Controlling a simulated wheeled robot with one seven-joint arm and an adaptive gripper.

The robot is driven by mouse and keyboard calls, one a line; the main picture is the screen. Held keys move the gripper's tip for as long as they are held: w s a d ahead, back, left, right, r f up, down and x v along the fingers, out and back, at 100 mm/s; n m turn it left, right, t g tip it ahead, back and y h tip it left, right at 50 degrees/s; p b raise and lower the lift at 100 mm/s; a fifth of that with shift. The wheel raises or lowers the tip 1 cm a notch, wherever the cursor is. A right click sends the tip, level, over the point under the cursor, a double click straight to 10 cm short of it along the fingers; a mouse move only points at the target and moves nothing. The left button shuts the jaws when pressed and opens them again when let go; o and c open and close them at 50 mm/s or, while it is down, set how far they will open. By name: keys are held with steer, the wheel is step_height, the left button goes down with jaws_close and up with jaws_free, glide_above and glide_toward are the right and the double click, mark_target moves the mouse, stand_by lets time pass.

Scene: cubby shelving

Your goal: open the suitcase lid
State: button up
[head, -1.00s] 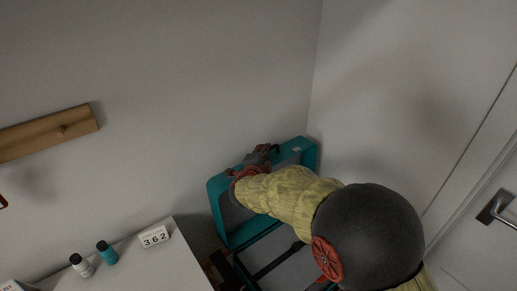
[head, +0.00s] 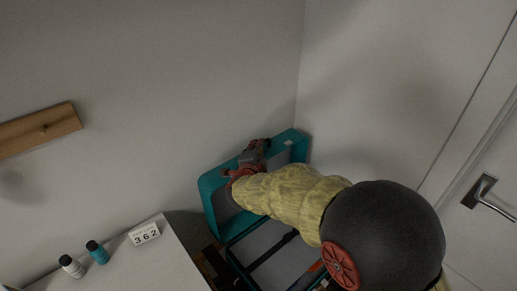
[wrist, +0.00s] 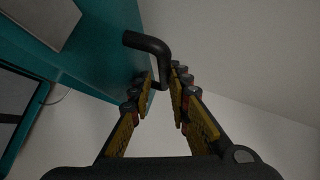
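The teal suitcase (head: 206,196) stands in the corner on the left of the door in the head view. Its lid is raised steeply towards the wall, and part of its grey interior (head: 262,240) with dark straps shows below. My gripper (head: 258,152) is at the lid's upper edge, and my arm covers much of the lid and base. In the wrist view the teal lid (wrist: 95,55) fills the upper left. A black bent handle (wrist: 146,42) runs down between the close-set fingertips of my gripper (wrist: 163,78), which look shut on it.
A white cabinet top (head: 150,268) with a date block (head: 144,233) and two small bottles (head: 83,259) is at lower left. A wooden peg rail (head: 40,129) hangs on the wall. A door with a metal handle (head: 480,192) is at right.

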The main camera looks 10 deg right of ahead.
steer(key=v, duration=1.2)
